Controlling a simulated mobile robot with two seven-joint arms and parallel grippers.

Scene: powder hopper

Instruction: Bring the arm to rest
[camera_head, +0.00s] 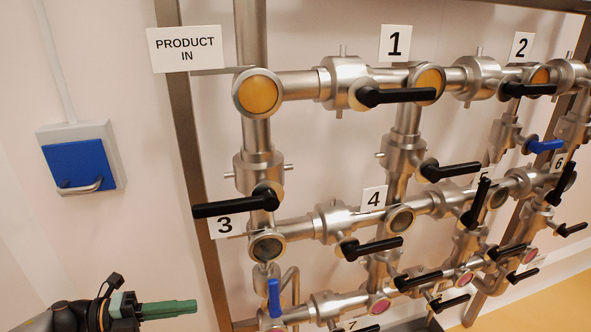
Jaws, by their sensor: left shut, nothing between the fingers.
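My left gripper (168,309) comes in at the lower left corner, with green fingers closed together and pointing right. Nothing is between its fingers. It is in front of the pale wall, left of the pipe rack and apart from it. My right gripper is not in view.
A steel pipe rack (186,130) with black-handled valves, numbered signs and a "PRODUCT IN" sign (186,49) fills the middle and right. The handle by sign 3 (236,203) sticks out left. A blue-fronted wall box (80,165) hangs at left. Yellow floor (562,305) shows lower right.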

